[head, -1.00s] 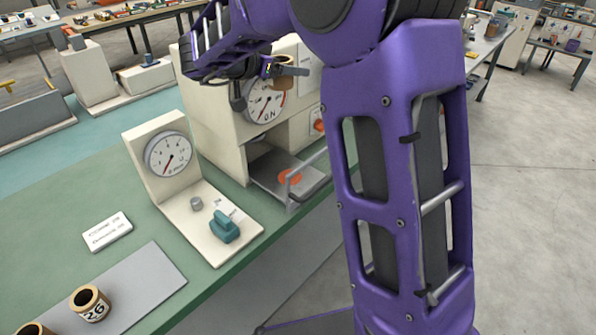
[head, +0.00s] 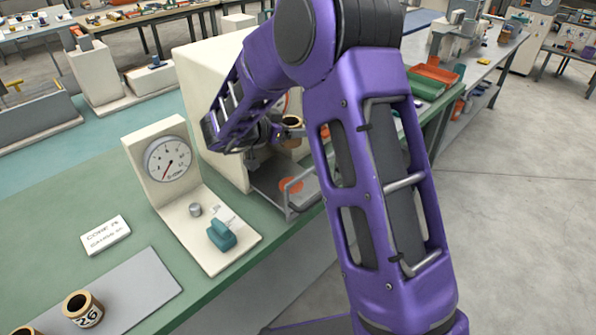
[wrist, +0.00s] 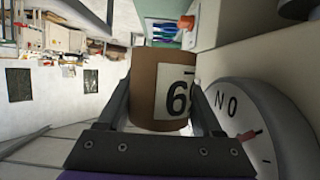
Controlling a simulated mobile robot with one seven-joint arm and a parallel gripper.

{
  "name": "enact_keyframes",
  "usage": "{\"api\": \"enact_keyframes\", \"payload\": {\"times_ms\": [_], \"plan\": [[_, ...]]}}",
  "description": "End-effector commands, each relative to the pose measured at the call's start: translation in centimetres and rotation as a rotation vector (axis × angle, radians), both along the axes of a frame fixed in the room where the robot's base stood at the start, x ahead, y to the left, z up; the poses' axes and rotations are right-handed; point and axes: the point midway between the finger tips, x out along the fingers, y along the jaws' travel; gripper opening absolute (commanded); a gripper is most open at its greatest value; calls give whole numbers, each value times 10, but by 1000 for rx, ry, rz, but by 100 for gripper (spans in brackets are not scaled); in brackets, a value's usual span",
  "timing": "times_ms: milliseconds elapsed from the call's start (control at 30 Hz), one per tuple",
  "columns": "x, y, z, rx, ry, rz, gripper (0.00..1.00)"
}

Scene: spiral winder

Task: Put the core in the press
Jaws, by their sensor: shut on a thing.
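A brown cardboard core (head: 291,121) with a white number label is held above the press tray. In the wrist view the core (wrist: 150,80) sits between both fingers, its label partly covered by the right finger. My gripper (wrist: 158,110) is shut on it. The press (head: 208,85) is a white machine with a round dial (wrist: 250,115), close on the right in the wrist view. Its low grey tray bears an orange pad (head: 291,185) and a metal rail. My arm hides much of the press front in the head view.
A white gauge stand (head: 155,150) with a teal block (head: 221,236) stands left of the press. Two more cores, one marked 26 (head: 84,309), stand at a grey mat (head: 130,290). A white card (head: 105,235) lies behind. Red and green trays (head: 432,80) are beyond my arm.

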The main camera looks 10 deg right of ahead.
Motion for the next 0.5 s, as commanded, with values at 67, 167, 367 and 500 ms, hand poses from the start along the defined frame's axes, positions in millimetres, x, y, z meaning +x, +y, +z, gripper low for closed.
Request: {"api": "enact_keyframes", "payload": {"times_ms": [67,167,367,500], "plan": [[-1,0,-26,-1,7,0,13],[-1,0,-53,-2,6,-1,13],[0,0,-91,1,2,-1,13],[0,0,-101,0,0,0,13]]}}
